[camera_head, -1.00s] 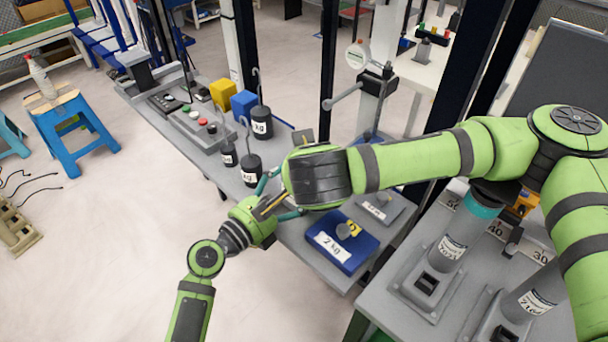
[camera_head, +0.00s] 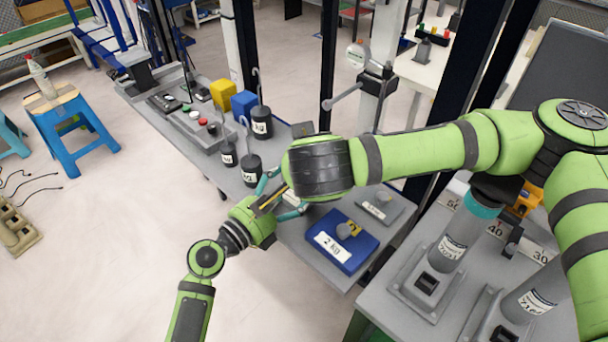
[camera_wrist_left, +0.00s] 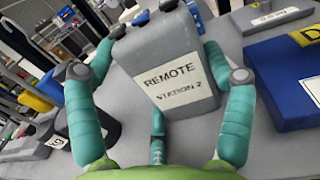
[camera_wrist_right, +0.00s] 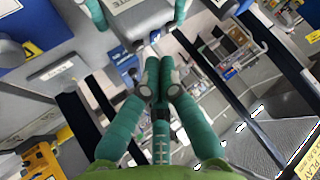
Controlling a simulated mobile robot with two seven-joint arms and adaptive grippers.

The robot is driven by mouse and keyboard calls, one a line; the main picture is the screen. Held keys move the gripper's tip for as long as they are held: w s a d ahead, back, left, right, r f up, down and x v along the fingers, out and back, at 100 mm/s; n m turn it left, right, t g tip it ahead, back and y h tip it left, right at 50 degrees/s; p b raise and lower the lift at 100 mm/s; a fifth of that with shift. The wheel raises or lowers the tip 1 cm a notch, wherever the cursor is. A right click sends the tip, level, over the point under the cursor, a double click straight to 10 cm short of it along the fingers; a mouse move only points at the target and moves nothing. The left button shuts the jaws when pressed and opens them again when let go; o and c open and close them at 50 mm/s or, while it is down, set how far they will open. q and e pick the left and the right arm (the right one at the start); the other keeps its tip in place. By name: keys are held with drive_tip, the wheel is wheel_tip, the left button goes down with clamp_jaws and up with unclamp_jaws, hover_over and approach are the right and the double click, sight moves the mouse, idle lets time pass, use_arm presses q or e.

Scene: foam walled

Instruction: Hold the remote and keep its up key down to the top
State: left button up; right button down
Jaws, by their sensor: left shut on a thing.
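The grey remote (camera_wrist_left: 170,62), labelled "REMOTE STATION 2", stands between the fingers of my left gripper (camera_wrist_left: 165,95) in the left wrist view. The gripper is shut on it. Blue parts (camera_wrist_left: 141,17) show at the remote's far end; which is the up key cannot be told. The right gripper's fingers are together and hold nothing visible. In the head view, my right wrist hides the remote and the right fingertips.
A blue 2 kg block (camera_head: 342,242) and a grey plate (camera_head: 375,207) lie on the grey table near my grippers. Black hooked weights (camera_head: 250,168) and a yellow block (camera_head: 224,94) stand behind. Dark upright posts (camera_head: 328,70) rise beyond my right arm.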

drive_tip(key=shift+r, duration=2.5)
use_arm(q)
drive_tip(key=o, duration=1.1)
drive_tip(key=shift+o, duration=0.2)
drive_tip(key=shift+f, duration=0.1)
